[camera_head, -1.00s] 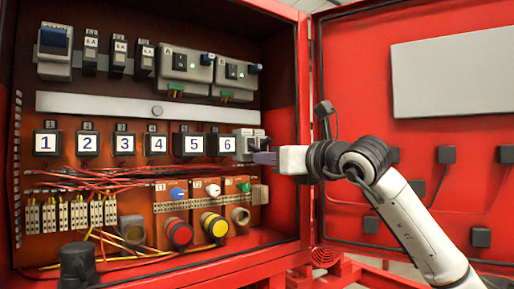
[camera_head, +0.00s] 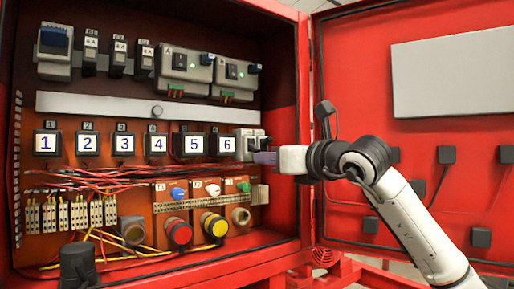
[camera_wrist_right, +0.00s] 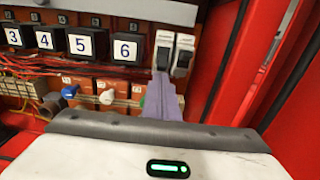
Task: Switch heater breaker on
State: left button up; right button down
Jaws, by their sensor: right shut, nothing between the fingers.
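Two pale grey breakers with dark levers stand side by side just right of the block numbered 6 in the cabinet. In the right wrist view these are the left breaker (camera_wrist_right: 164,45) and the right breaker (camera_wrist_right: 184,57); no label naming either one is legible. In the head view the breaker pair (camera_head: 246,133) is partly covered by my right gripper (camera_head: 259,157). My right gripper (camera_wrist_right: 162,78) is shut and empty, its tips at the lower part of the left breaker. I cannot tell whether they touch. My left gripper is not in view.
Numbered blocks (camera_head: 156,144) run along the row to the left. Red and yellow round buttons (camera_head: 180,233) and rotary knobs sit below. The red cabinet side wall (camera_head: 305,120) and the open door (camera_head: 440,60) stand close to my right arm.

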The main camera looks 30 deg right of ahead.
jog(key=shift+d+r, duration=0.15)
jog(key=shift+r, duration=0.5)
jog(key=s+f+b, duration=0.1)
jog(key=s+b, duration=0.2)
jog(key=s, duration=0.3)
jog(key=shift+s+d+f, duration=0.1)
jog(key=shift+f, duration=0.1)
dwell(0.5)
